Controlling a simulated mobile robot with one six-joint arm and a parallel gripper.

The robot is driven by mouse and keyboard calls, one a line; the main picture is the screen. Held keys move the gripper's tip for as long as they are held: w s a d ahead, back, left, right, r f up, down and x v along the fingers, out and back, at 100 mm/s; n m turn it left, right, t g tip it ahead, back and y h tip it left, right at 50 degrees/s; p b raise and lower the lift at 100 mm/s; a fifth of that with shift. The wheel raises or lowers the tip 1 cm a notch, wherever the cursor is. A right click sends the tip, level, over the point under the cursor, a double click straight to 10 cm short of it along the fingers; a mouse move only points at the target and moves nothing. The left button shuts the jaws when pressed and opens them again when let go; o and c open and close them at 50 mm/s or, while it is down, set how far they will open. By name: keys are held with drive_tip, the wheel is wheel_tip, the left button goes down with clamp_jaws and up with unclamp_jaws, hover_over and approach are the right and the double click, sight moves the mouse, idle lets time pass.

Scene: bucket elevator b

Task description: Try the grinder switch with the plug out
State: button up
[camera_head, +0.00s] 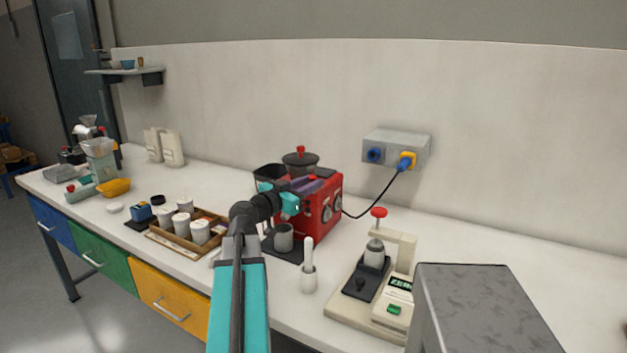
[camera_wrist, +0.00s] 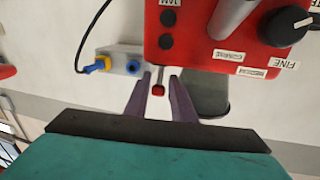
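The red grinder (camera_head: 322,218) stands on the bench, with its knobs on the face turned to the right. In the wrist view its red body (camera_wrist: 205,40) shows labels, a black knob and round buttons. A small red-tipped lever (camera_wrist: 158,90), apparently the switch, sticks out below the body between my finger tips. My gripper (camera_wrist: 160,80) is open, with a purple finger on each side of the lever; a gap shows on both sides. The yellow and blue plug (camera_head: 406,162) sits at the right socket of the grey wall box (camera_head: 392,144), its black cable running to the grinder.
A wooden tray (camera_head: 186,240) of white jars is left of the grinder. The bench right of the wall box is clear.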

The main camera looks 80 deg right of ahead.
drive_tip(key=shift+x, duration=0.8)
clamp_jaws()
